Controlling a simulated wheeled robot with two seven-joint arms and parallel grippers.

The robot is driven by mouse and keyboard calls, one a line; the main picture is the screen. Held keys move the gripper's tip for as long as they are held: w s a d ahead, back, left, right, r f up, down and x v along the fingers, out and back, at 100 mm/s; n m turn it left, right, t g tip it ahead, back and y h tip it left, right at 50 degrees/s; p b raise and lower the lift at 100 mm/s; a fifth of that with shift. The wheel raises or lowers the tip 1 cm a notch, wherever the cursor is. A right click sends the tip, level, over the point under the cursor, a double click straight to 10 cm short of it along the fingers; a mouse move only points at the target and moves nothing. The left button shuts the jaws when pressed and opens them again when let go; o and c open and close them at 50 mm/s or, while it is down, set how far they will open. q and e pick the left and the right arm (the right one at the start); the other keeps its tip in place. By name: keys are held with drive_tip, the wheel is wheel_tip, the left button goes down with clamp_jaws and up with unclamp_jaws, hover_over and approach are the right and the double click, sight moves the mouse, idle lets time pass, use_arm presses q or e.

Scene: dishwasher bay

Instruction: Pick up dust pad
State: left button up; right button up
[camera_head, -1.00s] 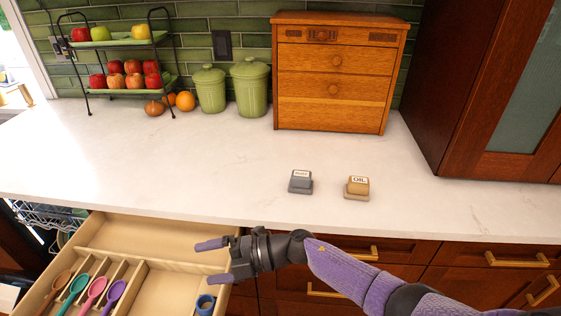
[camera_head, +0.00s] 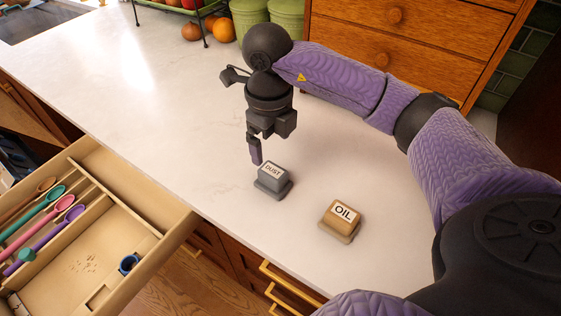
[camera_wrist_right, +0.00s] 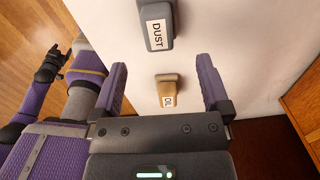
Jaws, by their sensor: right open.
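The dust pad (camera_head: 272,183) is a small grey block with a white "DUST" label, standing on the white counter near its front edge.
A tan oil pad (camera_head: 340,220) stands right of the dust pad. A wooden drawer chest (camera_head: 410,35) and green canisters (camera_head: 287,14) stand behind. The counter's middle is clear.

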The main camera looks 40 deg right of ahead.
sight(273, 170)
drive_tip(key=f, duration=0.4)
drive_tip(key=shift+a+b, duration=0.25)
drive_tip(key=shift+b, duration=0.1)
drive_tip(key=f, duration=0.2)
drive_tip(key=f+b, duration=0.1)
drive_tip(key=f, duration=0.2)
drive_tip(key=shift+s+d+f, duration=0.1)
drive_tip(key=shift+s+d, duration=0.1)
clamp_jaws()
use_arm(q)
drive_tip(key=shift+a+r+p, duration=0.1)
drive_tip(key=shift+a+p, duration=0.4)
drive_tip(key=shift+p, duration=0.6)
use_arm(e)
wheel_tip(273, 170, up, 10)
drive_tip(key=shift+r, duration=0.1)
use_arm(q)
drive_tip(key=shift+w, duration=0.1)
